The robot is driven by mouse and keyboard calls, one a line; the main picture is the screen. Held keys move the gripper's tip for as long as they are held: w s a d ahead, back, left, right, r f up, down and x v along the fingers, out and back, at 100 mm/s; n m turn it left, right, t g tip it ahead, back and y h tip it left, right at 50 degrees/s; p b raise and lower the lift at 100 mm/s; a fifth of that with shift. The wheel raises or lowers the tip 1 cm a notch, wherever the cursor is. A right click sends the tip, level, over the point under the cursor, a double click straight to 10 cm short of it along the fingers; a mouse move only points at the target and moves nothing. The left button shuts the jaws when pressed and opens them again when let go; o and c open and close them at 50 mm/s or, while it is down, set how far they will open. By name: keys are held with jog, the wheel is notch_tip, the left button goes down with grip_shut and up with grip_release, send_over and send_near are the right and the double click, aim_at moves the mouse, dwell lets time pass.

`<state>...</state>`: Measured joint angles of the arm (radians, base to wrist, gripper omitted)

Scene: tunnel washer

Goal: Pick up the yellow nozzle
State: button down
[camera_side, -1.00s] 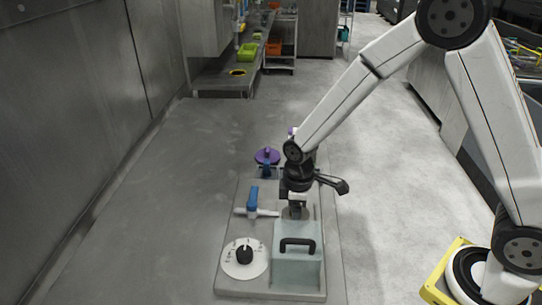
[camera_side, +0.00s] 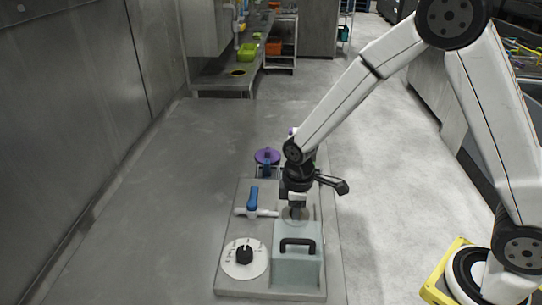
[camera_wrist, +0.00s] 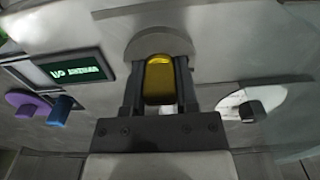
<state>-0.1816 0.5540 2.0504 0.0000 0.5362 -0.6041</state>
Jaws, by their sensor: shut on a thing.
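The yellow nozzle (camera_wrist: 160,82) shows in the wrist view between the two dark fingers of my gripper (camera_wrist: 160,88). The fingers are shut on it from both sides. A round grey disc or seat (camera_wrist: 150,40) lies just beyond the nozzle. In the side view my gripper (camera_side: 297,212) points down at the grey panel, behind the pale box with the black handle. The nozzle is hidden there by my gripper. I cannot tell whether the nozzle is touching the seat or clear of it.
The grey panel (camera_side: 230,280) carries a blue-handled valve (camera_side: 252,198), a white dial with a black knob (camera_side: 244,256) and a pale box with a black handle (camera_side: 298,268). A purple round part (camera_side: 267,156) is behind.

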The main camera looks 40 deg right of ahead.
jog(key=shift+r, duration=0.1)
jog(key=shift+r, duration=0.7)
jog(key=s+d+r, duration=0.2)
jog(key=s+r, duration=0.9)
jog(key=s, duration=0.3)
jog(key=shift+r, duration=0.2)
jog(key=shift+w, duration=0.2)
dwell(0.7)
